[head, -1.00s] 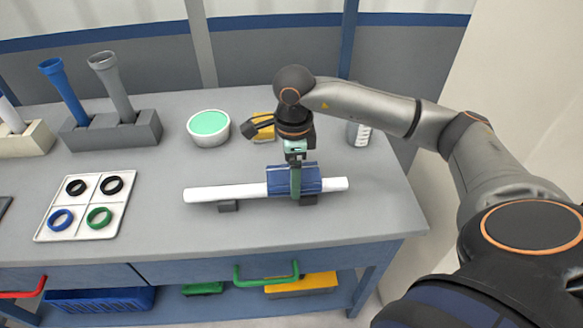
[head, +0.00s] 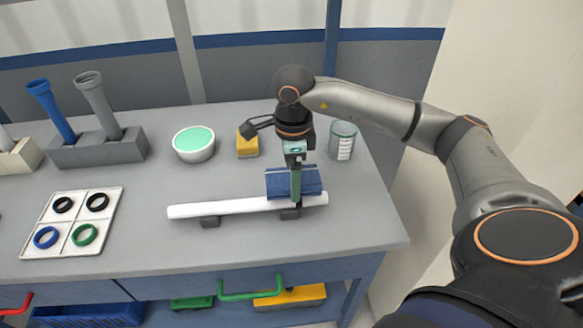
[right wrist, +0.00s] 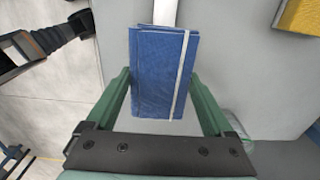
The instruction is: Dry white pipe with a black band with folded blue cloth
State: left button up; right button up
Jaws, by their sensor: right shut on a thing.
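The white pipe (head: 215,209) lies level along the table on two dark supports. No black band shows on its visible part. The folded blue cloth (head: 293,182) is over the pipe's right end, with the pipe's front side showing below it. I cannot tell whether it touches the pipe. My right gripper (head: 296,190) is shut on the cloth from above. In the right wrist view the cloth (right wrist: 158,75), with a pale stripe, sits between the green fingers, and the pipe (right wrist: 165,12) comes out past it. My left gripper is not in view.
Behind stand a bowl with green content (head: 194,145), a yellow block (head: 248,146) and a clear beaker (head: 342,142). At left are a white ring tray (head: 73,222) and a grey holder (head: 100,150) with blue and grey pipes. The table front is clear.

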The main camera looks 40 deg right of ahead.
notch_tip(320, 180, up, 2)
jog(key=shift+r+p, duration=0.1)
jog(key=shift+p, duration=0.5)
jog(key=shift+r, duration=0.3)
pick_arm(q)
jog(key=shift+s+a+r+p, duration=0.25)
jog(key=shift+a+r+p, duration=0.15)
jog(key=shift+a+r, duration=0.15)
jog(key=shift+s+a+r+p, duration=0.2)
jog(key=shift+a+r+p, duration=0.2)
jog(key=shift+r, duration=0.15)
pick_arm(e)
jog(key=shift+r, duration=0.9)
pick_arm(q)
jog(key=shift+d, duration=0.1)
